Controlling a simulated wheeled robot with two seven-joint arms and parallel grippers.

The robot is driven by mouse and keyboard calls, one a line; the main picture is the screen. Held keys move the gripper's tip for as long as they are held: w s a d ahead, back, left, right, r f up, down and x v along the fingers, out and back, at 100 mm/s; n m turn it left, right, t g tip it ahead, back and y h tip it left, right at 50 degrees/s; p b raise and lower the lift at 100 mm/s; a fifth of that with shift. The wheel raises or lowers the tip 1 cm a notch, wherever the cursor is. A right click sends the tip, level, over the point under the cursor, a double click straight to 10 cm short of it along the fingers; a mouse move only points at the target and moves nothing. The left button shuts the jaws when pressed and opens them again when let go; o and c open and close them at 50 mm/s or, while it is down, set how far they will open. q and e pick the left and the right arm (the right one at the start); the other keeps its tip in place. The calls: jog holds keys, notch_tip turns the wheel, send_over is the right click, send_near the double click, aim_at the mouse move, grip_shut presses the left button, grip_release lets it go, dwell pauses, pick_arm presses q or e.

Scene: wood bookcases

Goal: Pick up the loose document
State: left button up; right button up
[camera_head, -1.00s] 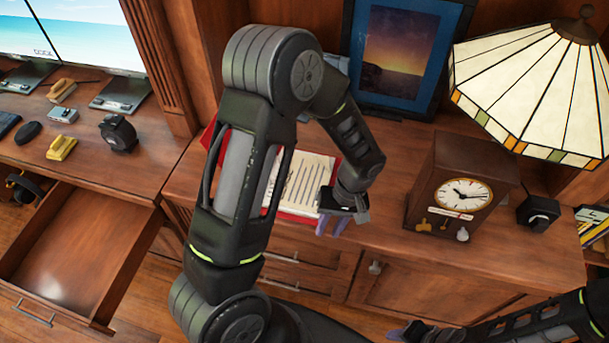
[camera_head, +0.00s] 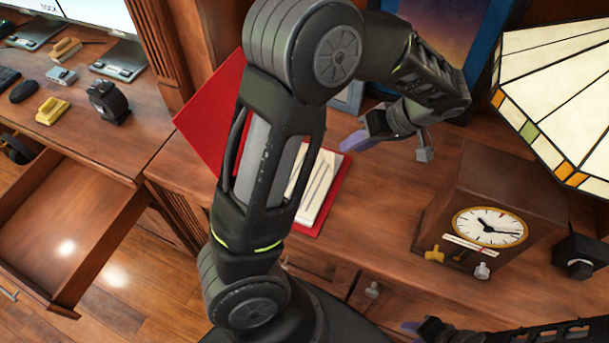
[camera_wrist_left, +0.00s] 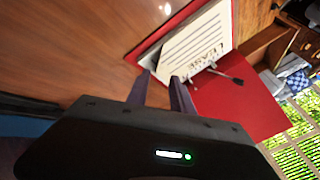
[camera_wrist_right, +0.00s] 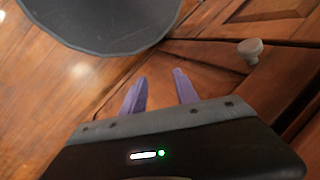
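The document, a white printed sheet (camera_head: 317,188), lies on an open red folder (camera_head: 211,118) on the wood cabinet top, partly hidden by my left arm. In the left wrist view the sheet (camera_wrist_left: 193,45) shows lines of text and the word "LEASE", with the red folder cover (camera_wrist_left: 240,108) to its right. My left gripper (camera_head: 362,138) is above and right of the folder, apart from it; its fingers (camera_wrist_left: 162,85) are open with nothing between them. My right gripper (camera_head: 418,328) is low at the bottom edge; its fingers (camera_wrist_right: 158,88) are open and empty.
A wooden clock (camera_head: 490,226) and a stained-glass lamp (camera_head: 560,95) stand to the right. A framed picture (camera_head: 440,40) stands behind my left arm. An open drawer (camera_head: 60,230) juts out at left. A round cabinet knob (camera_wrist_right: 250,50) is near my right gripper.

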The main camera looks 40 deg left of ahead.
aim_at(334, 158)
pick_arm(q)
jog(key=shift+x, duration=1.4)
jog(key=p+x, duration=0.1)
jog(key=x, duration=0.4)
jog(key=shift+d, duration=0.15)
jog(key=shift+f, duration=0.15)
jog(key=shift+s+f, duration=0.1)
jog(key=shift+s, duration=0.05)
jog(key=c, duration=0.6)
grip_shut()
